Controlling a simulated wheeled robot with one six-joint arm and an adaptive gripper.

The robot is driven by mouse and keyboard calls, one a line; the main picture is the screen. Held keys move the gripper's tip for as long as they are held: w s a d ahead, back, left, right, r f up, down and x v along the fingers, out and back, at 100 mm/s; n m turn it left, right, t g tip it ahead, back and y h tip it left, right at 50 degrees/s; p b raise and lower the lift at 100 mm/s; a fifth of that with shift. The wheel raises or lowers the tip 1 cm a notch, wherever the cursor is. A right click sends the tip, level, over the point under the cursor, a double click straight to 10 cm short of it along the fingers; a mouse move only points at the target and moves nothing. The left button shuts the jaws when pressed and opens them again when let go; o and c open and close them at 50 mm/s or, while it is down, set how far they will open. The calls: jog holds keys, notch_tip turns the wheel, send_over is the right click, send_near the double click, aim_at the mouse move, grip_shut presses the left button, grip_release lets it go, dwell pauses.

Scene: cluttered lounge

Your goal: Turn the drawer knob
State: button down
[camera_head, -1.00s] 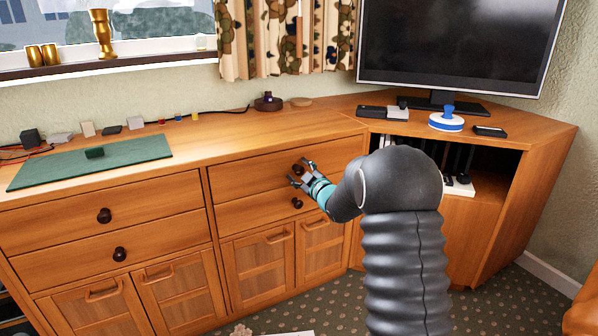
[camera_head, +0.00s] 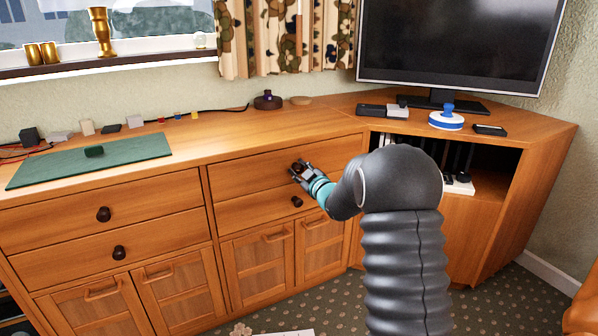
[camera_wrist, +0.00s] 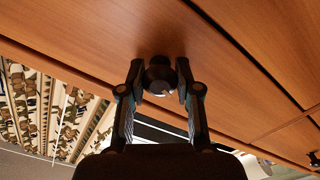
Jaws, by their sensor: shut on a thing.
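My gripper (camera_head: 299,167) is at the upper right drawer (camera_head: 250,176) of the wooden sideboard. In the wrist view, the dark round drawer knob (camera_wrist: 159,76) sits between the two fingers of my gripper (camera_wrist: 160,82), close against the wooden drawer front (camera_wrist: 120,35). The fingers are shut on the knob. The drawer looks closed. The lower right drawer has its own dark knob (camera_head: 297,202), just below my gripper.
Two more dark knobs, an upper one (camera_head: 103,214) and a lower one (camera_head: 119,253), are on the left drawers. The sideboard top holds a green mat (camera_head: 50,170) and several small items. A television (camera_head: 455,45) stands at the right. Cupboard doors are below the drawers.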

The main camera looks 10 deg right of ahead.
jog(key=m, duration=0.7)
jog(key=shift+m, duration=0.4)
jog(key=m+p, duration=0.1)
jog(key=m, duration=0.3)
jog(key=shift+m+p, duration=0.45)
jog(key=shift+m, duration=1.05)
jog(key=c, duration=0.8)
grip_release()
jog(key=shift+o, duration=0.2)
jog(key=shift+s, duration=0.1)
